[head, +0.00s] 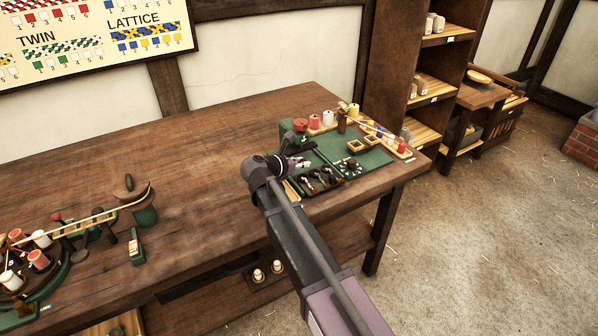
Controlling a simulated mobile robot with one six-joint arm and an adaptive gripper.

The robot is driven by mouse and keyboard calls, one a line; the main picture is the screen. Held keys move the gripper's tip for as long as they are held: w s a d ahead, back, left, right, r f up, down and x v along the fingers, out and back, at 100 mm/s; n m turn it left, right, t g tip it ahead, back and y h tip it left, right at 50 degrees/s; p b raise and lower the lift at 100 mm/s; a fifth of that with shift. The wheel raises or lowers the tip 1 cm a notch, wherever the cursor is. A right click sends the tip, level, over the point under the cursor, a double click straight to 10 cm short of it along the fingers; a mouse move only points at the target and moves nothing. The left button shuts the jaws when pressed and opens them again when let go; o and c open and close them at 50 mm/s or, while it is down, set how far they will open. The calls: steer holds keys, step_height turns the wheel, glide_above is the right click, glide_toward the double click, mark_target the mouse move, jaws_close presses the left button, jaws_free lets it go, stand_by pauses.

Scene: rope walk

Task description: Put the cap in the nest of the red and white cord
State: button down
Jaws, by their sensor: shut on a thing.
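My gripper (295,145) shows small and dark in the head view, over the left part of a green work mat (325,143) at the right end of the bench. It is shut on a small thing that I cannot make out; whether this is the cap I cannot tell. A small red and white patch (304,163) shows just below the gripper. Two small square wooden frames (355,146) lie on the mat to the right. A dark tray (322,180) with several small pieces lies at the near edge. I cannot tell which place is the red and white cord's nest.
Red, pink, white and yellow spools (328,118) stand along the mat's back. A wooden post (342,122) rises there. A green-based device with spools (40,262) fills the bench's left end. The middle of the bench (195,150) is clear. Shelves (435,90) stand behind at right.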

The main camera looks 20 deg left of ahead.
mark_target(301, 180)
steer(key=shift+f+b, duration=1.25)
steer(key=shift+f, duration=0.3)
steer(key=shift+f+b, duration=0.6)
steer(key=c, duration=0.6)
jaws_free()
steer(key=shift+o, duration=0.2)
steer(key=shift+r, duration=0.1)
steer(key=shift+r+p, duration=0.6)
steer(key=shift+p, duration=0.1)
steer(key=p+v, duration=0.4)
steer(key=v, duration=0.8)
steer(key=shift+d, duration=0.1)
